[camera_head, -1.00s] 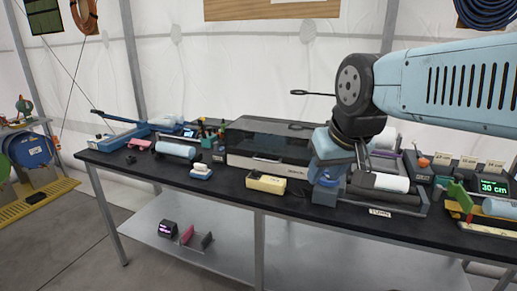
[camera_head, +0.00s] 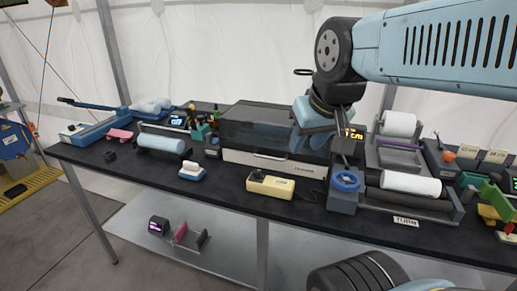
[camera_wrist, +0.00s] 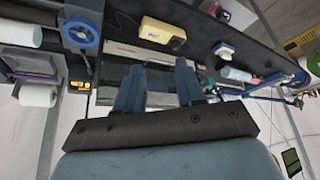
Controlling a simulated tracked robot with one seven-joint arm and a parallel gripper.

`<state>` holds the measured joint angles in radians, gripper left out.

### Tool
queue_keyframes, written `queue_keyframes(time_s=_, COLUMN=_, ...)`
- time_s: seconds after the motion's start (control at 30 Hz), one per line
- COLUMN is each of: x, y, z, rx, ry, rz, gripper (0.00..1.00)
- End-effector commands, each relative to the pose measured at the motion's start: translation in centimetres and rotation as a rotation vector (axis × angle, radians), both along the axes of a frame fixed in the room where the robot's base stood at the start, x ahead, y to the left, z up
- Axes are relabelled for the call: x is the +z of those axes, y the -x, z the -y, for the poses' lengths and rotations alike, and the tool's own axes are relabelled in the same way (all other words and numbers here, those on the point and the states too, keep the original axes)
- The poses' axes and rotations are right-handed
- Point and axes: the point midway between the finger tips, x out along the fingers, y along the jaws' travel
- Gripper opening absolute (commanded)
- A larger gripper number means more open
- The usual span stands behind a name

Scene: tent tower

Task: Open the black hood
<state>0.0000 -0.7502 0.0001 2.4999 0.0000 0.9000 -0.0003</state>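The black hood (camera_head: 268,128) is the dark, partly see-through cover of a wide machine in the middle of the bench. It looks closed over the machine's pale front panel (camera_head: 275,163). My gripper (camera_head: 306,114) is at the hood's right end and hides part of it. In the wrist view my gripper (camera_wrist: 158,68) shows two blue fingers, apart with nothing held between them. The hood (camera_wrist: 160,85) shows between and behind the fingers, and the pale front strip (camera_wrist: 125,50) lies past the fingertips. I cannot tell whether the fingers touch the hood.
A cream box (camera_head: 270,184) with a cable lies in front of the machine. A grey unit with a blue knob (camera_head: 347,181) and a white roll (camera_head: 410,184) stand to the right. A blue-and-white block (camera_head: 191,171) and a light blue roll (camera_head: 161,144) are to the left.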

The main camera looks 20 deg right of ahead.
Motion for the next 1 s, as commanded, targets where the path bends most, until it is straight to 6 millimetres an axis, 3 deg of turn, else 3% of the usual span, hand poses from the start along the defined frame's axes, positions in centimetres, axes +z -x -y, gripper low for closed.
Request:
queue_keyframes(time_s=0.13, x=0.2, y=-0.8, z=0.0, rx=0.022, ry=0.016, rz=-0.011, gripper=0.38)
queue_keyframes(time_s=0.27, x=0.6, y=-2.9, z=0.2, rx=0.092, ry=0.062, rz=-0.044, gripper=0.38)
queue_keyframes(time_s=0.67, x=0.2, y=-13.5, z=0.2, rx=0.44, ry=0.254, rz=-0.199, gripper=0.38)
queue_keyframes(time_s=1.0, x=-3.2, y=-22.4, z=-0.1, rx=0.747, ry=0.362, rz=-0.319, gripper=0.38)
